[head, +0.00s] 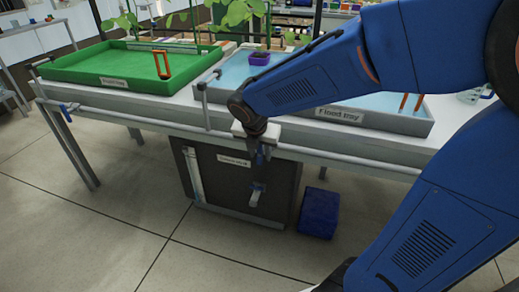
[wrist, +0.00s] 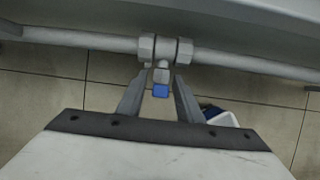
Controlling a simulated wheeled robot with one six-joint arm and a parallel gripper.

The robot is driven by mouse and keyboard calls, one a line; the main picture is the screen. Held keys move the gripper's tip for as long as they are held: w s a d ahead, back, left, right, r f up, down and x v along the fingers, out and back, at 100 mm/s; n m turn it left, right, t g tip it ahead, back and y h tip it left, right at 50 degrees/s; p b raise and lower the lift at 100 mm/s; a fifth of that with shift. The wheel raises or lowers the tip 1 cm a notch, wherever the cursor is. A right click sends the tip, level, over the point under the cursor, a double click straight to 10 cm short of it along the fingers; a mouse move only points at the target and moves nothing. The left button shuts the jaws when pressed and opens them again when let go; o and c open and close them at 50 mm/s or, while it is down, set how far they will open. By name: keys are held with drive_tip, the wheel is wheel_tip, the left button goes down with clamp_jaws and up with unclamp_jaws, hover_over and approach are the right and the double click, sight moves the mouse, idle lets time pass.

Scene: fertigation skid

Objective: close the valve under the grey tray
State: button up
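The grey tray (head: 385,118), labelled "Flood tray", sits on the bench with a pale blue inside. A pipe runs along the bench edge below it. In the wrist view a grey valve fitting (wrist: 165,49) sits on this pipe, with a short stem and a blue-ended handle (wrist: 160,91) pointing out from the pipe towards me. My gripper (wrist: 158,98) is open, with one finger on each side of the blue end; gaps show on both sides. In the head view my gripper (head: 260,150) is at the pipe and largely hides the valve.
A green tray (head: 110,80) stands left, with another blue-handled valve (head: 66,112) on the pipe below. A dark tank (head: 225,180) with a small tap (head: 257,193) stands under the bench. A blue box (head: 319,212) is on the floor beside it. The front floor is clear.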

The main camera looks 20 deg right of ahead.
drive_tip(key=v, duration=1.7)
drive_tip(key=shift+r, duration=0.2)
drive_tip(key=shift+s, duration=0.1)
drive_tip(key=s+d+f+m, duration=0.3)
drive_tip(key=s+m, duration=0.2)
drive_tip(key=m, duration=0.4)
drive_tip(key=s+d+f+m+y, duration=0.1)
drive_tip(key=s+d+f+m, duration=0.2)
drive_tip(key=s+m, duration=0.3)
drive_tip(key=s+d+f+m+t+y, duration=0.1)
drive_tip(key=s+d+f+m, duration=0.3)
drive_tip(key=m, duration=0.9)
drive_tip(key=shift+s+d+m, duration=0.4)
drive_tip(key=shift+s+d, duration=0.1)
drive_tip(key=shift+s, duration=0.55)
